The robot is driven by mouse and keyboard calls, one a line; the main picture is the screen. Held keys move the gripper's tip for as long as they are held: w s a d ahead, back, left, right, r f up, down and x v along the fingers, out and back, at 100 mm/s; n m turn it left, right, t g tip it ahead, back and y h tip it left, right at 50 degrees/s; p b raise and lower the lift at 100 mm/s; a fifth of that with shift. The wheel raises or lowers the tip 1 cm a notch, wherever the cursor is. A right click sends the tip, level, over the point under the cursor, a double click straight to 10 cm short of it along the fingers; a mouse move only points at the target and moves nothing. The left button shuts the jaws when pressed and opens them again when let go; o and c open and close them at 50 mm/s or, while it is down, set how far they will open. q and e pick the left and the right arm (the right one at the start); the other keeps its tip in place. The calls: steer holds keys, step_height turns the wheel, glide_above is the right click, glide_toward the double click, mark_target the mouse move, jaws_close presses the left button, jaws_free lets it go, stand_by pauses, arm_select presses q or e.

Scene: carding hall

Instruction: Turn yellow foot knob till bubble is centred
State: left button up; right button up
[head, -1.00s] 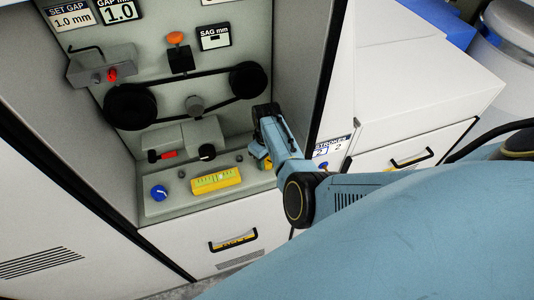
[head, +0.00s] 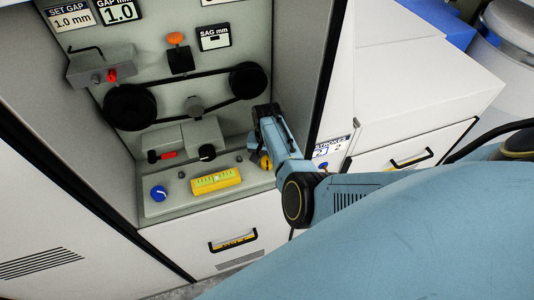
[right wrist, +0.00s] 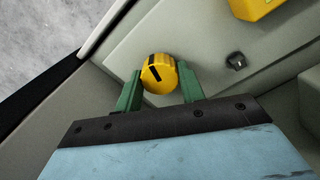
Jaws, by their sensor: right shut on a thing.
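The yellow foot knob (right wrist: 165,78), with a black line on its face, sits on the grey ledge, between the green fingers of my right gripper (right wrist: 160,84). The fingers are shut on its sides. In the head view my right gripper (head: 264,152) reaches down to the ledge's right end, and the knob (head: 265,163) is partly hidden behind it. The yellow spirit level (head: 215,181), with a green vial, lies on the ledge left of the knob. A pale spot shows near the vial's middle, too small to place exactly. My left gripper is out of view.
A blue knob (head: 158,193) stands at the ledge's left end. A small dark peg (right wrist: 236,61) stands between the level and the yellow knob. Black pulleys and a belt (head: 190,92) are above the ledge. The cabinet's side wall (head: 312,100) is close to my right gripper.

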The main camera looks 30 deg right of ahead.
mark_target(267, 160)
steer(key=m, duration=0.4)
steer(key=shift+m, duration=0.4)
stand_by(0.4)
steer(key=o, duration=1)
steer(key=shift+r, duration=0.1)
step_height(267, 160, up, 13)
steer(key=shift+r, duration=0.15)
